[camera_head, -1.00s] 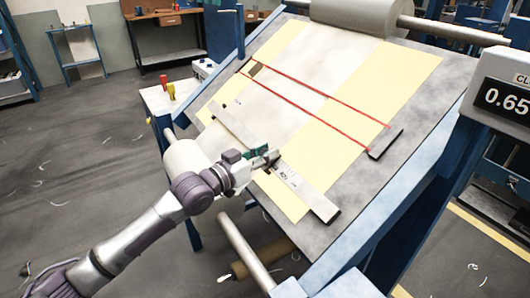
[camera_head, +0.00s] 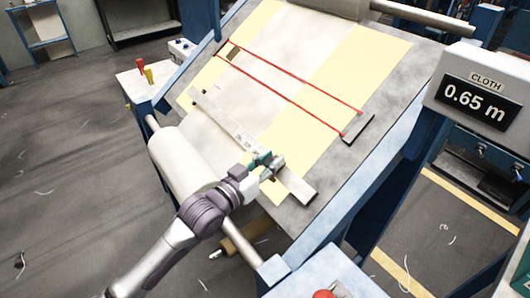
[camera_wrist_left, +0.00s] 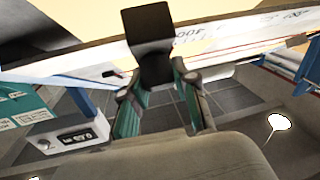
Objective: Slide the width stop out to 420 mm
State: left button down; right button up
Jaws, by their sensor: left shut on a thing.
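A pale ruler bar (camera_head: 228,124) lies slantwise across the cloth on the sloped table, with small print along it. My left gripper (camera_head: 268,166) is on this bar, past its middle toward its lower right end. In the left wrist view, the teal fingers (camera_wrist_left: 157,88) are shut on a dark block, which I take for the width stop (camera_wrist_left: 150,32), at the bar's edge. The stop is mostly hidden by the gripper in the head view. I cannot read the scale value at the stop. My right gripper is out of view.
Two red lines (camera_head: 290,74) cross the cloth (camera_head: 285,60) to a dark bar (camera_head: 358,128). A display (camera_head: 475,100) reads 0.65 m. A roller (camera_head: 180,160) lies along the front left edge. A red button (camera_head: 323,294) is at the bottom.

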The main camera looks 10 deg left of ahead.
pick_arm(q)
jog(key=shift+s+d+f, duration=0.1)
jog(key=shift+d+f, duration=0.05)
jog(key=c, duration=0.8)
grip_release()
jog(key=shift+s+d, duration=0.1)
jog(key=shift+s, duration=0.05)
jog(key=shift+c, duration=0.2)
jog(key=shift+s+a, duration=0.1)
jog(key=shift+a, duration=0.15)
jog(key=v, duration=1.1)
jog(key=shift+s, duration=0.25)
jog(key=shift+a, duration=0.1)
